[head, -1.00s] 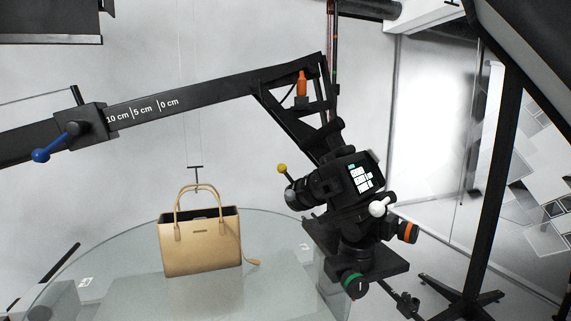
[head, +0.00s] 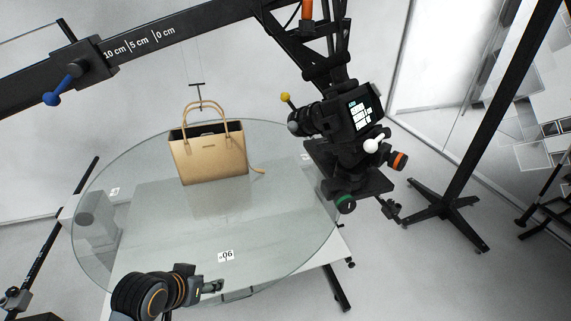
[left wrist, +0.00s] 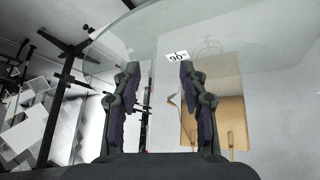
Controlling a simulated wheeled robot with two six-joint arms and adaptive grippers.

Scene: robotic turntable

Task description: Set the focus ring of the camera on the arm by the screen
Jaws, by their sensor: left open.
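The black camera (head: 352,128) hangs on the arm (head: 190,38) at the upper right of the head view, its lit screen (head: 364,113) facing me. Its lens (head: 304,119) points left, with a yellow-tipped lever (head: 285,97) beside it; I cannot make out the focus ring clearly. White, orange and green knobs sit on the mount below. My left gripper (head: 214,287) is at the bottom of the head view, near the front rim of the glass disc, well apart from the camera. In the left wrist view its fingers (left wrist: 158,75) are spread and empty. My right gripper is not seen.
A round glass turntable (head: 150,225) with a 90° label (head: 226,256) fills the middle. A black stand (head: 447,206) is at right. A blue-handled clamp (head: 80,68) grips the arm at left.

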